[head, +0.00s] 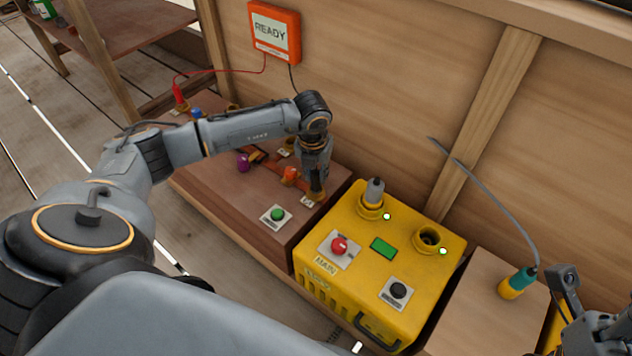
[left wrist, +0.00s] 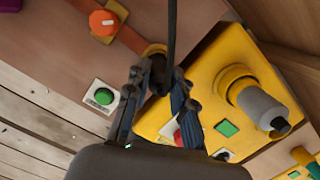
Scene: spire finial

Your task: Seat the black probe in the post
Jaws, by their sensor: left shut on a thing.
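My left gripper (head: 316,194) is at the front right corner of the brown bench. In the left wrist view it is shut on the black probe (left wrist: 158,76), whose black cable runs up out of the picture. A brass-coloured post ring (left wrist: 153,50) shows right beside the probe. I cannot tell whether the probe's tip is in the post or just by it, because the fingers hide it. The orange meter (head: 273,32) on the wall reads READY. Its red probe (head: 180,97) stands at the bench's far left. My right gripper (head: 605,335) is partly in view at the lower right edge.
The bench bears an orange knob (head: 290,175), a purple knob (head: 243,162) and a green button (head: 277,214). The yellow box (head: 322,226) beside it has a grey plug (head: 374,190), an empty socket (head: 429,238) and buttons. A teal-and-yellow connector (head: 518,283) stands at right.

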